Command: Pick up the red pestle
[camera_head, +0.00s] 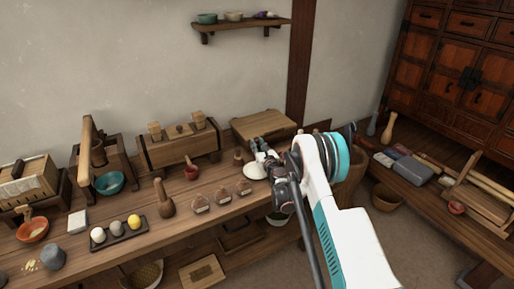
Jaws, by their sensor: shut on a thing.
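A small dark-red, pestle-shaped thing (238,157) shows at the left of my gripper, above the back part of the long wooden table; I take it for the red pestle. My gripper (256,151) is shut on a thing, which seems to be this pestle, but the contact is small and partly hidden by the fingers. A whitish bowl or mound (254,171) lies just below the gripper. I cannot tell whether the pestle touches the table.
A small red cup (191,173) with a stick stands to the left. A brown wooden pestle (165,199), several small brown pieces and a dark tray (120,238) of egg-like balls are on the table (190,228). A wooden box (265,124) stands behind my gripper.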

